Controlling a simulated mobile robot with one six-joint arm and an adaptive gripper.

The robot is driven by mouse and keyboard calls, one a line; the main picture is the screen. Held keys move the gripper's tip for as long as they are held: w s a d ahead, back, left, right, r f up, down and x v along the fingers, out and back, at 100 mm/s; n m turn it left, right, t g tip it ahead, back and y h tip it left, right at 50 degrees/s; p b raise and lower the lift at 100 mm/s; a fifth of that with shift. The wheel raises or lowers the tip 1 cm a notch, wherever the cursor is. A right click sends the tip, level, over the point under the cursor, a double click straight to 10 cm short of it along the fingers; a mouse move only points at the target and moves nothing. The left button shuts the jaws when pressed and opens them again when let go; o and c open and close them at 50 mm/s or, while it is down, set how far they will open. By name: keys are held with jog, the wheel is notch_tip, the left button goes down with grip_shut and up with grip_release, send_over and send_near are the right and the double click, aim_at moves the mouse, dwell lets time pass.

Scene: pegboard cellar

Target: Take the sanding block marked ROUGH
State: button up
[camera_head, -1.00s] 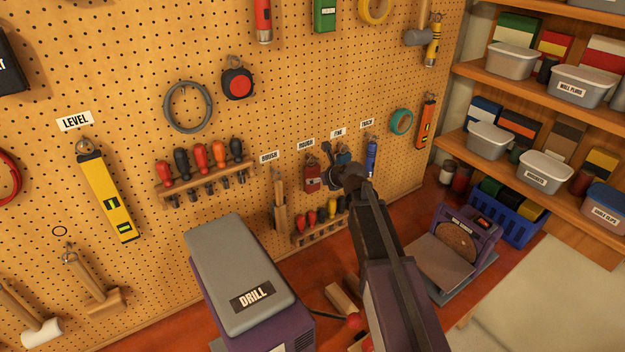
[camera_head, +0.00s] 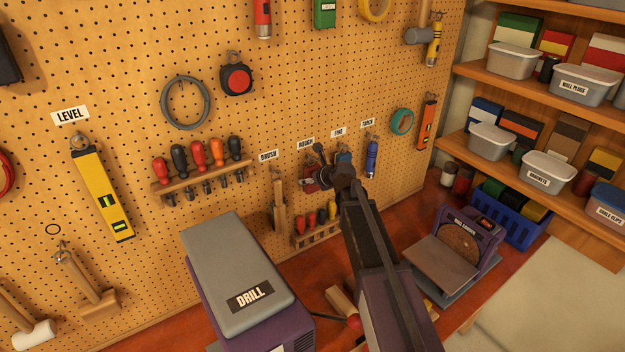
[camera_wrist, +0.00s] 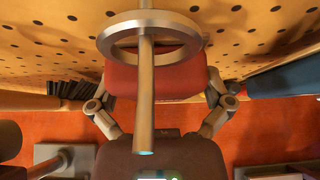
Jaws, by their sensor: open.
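The red sanding block (camera_head: 311,186) hangs on the pegboard under the ROUGH label (camera_head: 306,145). My gripper (camera_head: 322,172) is in front of it and hides part of it in the head view. In the wrist view the red block (camera_wrist: 178,82) lies between the two fingers of my gripper (camera_wrist: 160,85), which stand open on either side. A metal ring (camera_wrist: 105,42) and a peg (camera_wrist: 145,100) show in front of the block. Whether the fingers touch it I cannot tell.
A brush (camera_head: 278,205) hangs on the left. A screwdriver rack (camera_head: 316,234) is just below. The DRILL case (camera_head: 235,270) and disc sander (camera_head: 455,250) stand on the bench.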

jog(key=c, duration=1)
jog(key=shift+r, duration=0.15)
jog(key=shift+r+p, duration=0.7)
jog(key=shift+p, duration=0.15)
jog(key=s+d, duration=0.3)
jog(key=s, duration=0.2)
jog(key=s+d, duration=0.3)
jog(key=s, duration=0.2)
jog(key=s+d, duration=0.4)
jog(key=s, duration=0.1)
jog(key=shift+f, duration=0.1)
jog(key=o, duration=0.6)
jog(key=c, duration=0.7)
